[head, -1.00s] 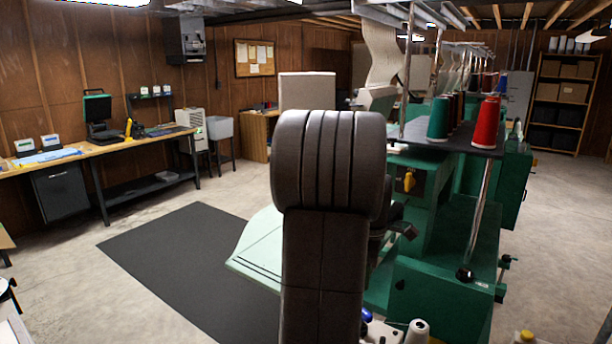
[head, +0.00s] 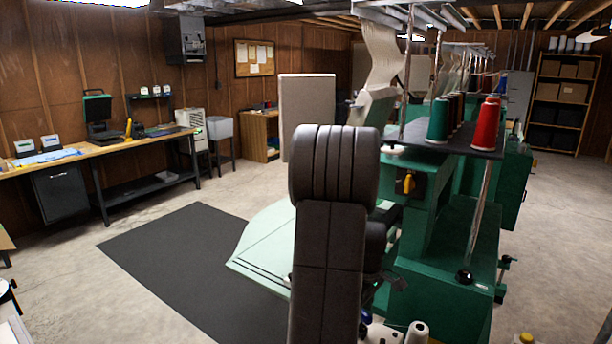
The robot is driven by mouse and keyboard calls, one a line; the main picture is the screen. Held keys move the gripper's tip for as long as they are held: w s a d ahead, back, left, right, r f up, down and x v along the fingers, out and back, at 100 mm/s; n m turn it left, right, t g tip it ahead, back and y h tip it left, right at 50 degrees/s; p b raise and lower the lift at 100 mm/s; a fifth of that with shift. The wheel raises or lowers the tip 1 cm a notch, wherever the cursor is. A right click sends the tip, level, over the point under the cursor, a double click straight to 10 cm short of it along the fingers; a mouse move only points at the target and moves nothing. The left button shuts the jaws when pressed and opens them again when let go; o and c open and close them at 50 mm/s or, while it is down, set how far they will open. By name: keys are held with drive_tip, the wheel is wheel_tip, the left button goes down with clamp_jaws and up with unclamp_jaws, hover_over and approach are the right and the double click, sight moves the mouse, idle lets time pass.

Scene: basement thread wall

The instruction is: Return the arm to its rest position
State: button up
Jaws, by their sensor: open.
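My own dark grey arm stands upright in the middle of the head view, its thick ribbed joint at the top. My gripper (head: 392,282) shows only in part as small dark pieces just right of the arm's lower link, in front of the green machine (head: 440,292). The rest of it is hidden behind the arm. I see nothing held in it.
The green machine carries a dark shelf with red (head: 485,125) and teal (head: 438,121) thread cones close on the right. Its pale table (head: 262,250) lies left of my arm. A white cone (head: 417,333) stands low in front. Floor around the dark mat (head: 190,265) is clear.

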drive_tip(key=m, duration=1.2)
drive_tip(key=shift+m, duration=0.3)
idle(0.4)
